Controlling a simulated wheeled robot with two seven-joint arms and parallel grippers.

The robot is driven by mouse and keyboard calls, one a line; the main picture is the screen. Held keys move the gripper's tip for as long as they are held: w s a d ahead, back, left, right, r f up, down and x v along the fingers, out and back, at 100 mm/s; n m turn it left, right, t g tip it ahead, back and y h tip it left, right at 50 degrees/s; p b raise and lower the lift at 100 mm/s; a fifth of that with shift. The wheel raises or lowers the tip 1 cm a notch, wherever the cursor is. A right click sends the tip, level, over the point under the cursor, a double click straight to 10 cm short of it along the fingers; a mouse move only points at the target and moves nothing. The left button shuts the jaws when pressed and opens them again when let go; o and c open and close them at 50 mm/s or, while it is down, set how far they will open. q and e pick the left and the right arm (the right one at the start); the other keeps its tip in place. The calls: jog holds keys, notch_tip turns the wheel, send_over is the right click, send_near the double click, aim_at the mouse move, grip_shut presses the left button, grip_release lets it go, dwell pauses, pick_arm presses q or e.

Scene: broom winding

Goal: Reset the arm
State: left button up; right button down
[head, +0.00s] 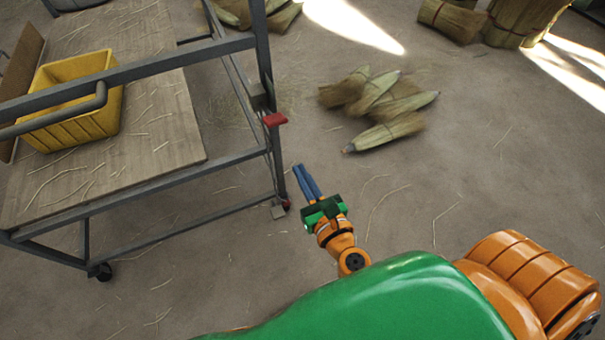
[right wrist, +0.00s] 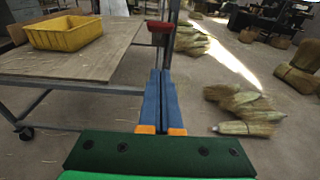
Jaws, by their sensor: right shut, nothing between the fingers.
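My right gripper (head: 306,181) shows in the head view beside the right end of the metal-framed table, over the floor. Its blue fingers are together with nothing between them. In the right wrist view the same gripper (right wrist: 160,84) points forward, its fingers side by side and empty. In that view a red part (right wrist: 160,27) on the table frame shows just beyond the fingertips; I cannot tell whether they touch. In the head view the red part (head: 275,119) is apart from the fingers. My left gripper is not in view.
A wooden-topped table (head: 165,130) with grey metal rails stands at the left, holding a yellow crate (head: 85,130). Several straw broom heads (head: 385,105) lie on the floor behind my gripper. More straw bundles (head: 505,25) stand at the back right. The floor at right is mostly clear.

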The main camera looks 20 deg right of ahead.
jog(key=shift+w, duration=0.1)
jog(key=s+a+f+n+g+y, duration=0.1)
jog(key=s+f+n+g, duration=0.25)
jog(key=f+n, duration=0.65)
jog(key=s+a+f+n+g+y, duration=0.1)
jog(key=s+f+n+g, duration=0.25)
jog(key=f+n, duration=0.6)
jog(key=s+d+f+n+g+h, duration=0.1)
jog(key=s+d+f+n+g, duration=0.1)
jog(key=s+f+n, duration=0.3)
jog(key=s+d+f+n+g+p, duration=0.1)
jog(key=s+d+f+n+g, duration=0.2)
jog(key=s+n, duration=0.4)
jog(key=s+d+f+n+g+h, duration=0.1)
jog(key=s+d+f+n+g, duration=0.2)
jog(key=s+f+n, duration=0.3)
jog(key=s, duration=0.4)
jog(key=shift+f+n+g+h, duration=0.3)
jog(key=shift+f+n, duration=0.05)
